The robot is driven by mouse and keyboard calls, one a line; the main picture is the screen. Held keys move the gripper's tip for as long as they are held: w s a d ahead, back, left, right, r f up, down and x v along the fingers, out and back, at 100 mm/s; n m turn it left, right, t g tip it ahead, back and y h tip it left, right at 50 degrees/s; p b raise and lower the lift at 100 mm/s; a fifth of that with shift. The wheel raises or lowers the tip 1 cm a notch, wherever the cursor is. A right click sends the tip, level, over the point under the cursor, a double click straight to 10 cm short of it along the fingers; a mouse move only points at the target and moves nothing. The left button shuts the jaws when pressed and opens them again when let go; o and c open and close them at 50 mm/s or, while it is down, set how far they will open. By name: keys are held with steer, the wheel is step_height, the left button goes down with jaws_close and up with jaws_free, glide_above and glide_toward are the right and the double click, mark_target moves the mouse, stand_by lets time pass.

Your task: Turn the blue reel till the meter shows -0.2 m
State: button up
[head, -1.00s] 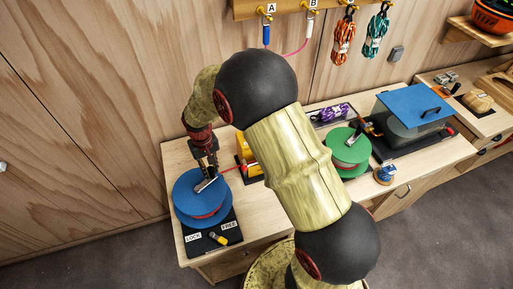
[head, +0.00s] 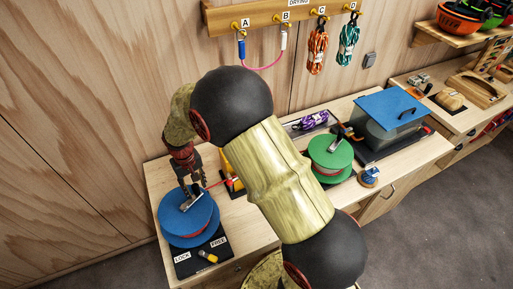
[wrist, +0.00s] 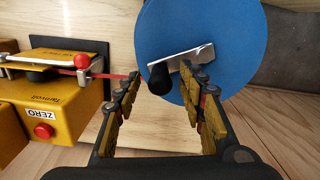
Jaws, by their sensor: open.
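The blue reel (head: 183,226) stands on a dark base at the left end of the bench, with a red line running off it to the right. On its top is a metal crank with a dark knob; in the wrist view the crank (wrist: 182,57) and knob (wrist: 159,78) lie just ahead of my gripper. My gripper (wrist: 165,80) is open, its two fingers apart, with the knob between them in the picture. I cannot tell whether they touch. The yellow meter (wrist: 55,100) has a ZERO label and a red button; its reading cannot be read.
The base has a lever (head: 207,256) between LOCK and FREE labels, nearer FREE. A green reel (head: 330,150) and a blue-lidded box (head: 392,105) stand to the right. Ropes hang on the hook rail (head: 262,15) above. Bench space in front of the meter is partly hidden by my arm.

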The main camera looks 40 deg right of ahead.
mark_target(195, 186)
step_height(195, 186, up, 12)
stand_by(0.7)
steer(key=s+r+t+b, duration=0.1)
steer(key=s+t+b, duration=0.1)
steer(key=s+b, duration=0.5)
steer(key=s+r+n+t+b, duration=0.1)
steer(key=s+b, duration=0.6)
steer(key=s, duration=1)
steer(key=r+t, duration=0.1)
steer(key=t, duration=0.1)
steer(key=shift+d+t+b, duration=0.3)
steer(key=shift+d+b, duration=0.05)
steer(key=shift+s, duration=0.1)
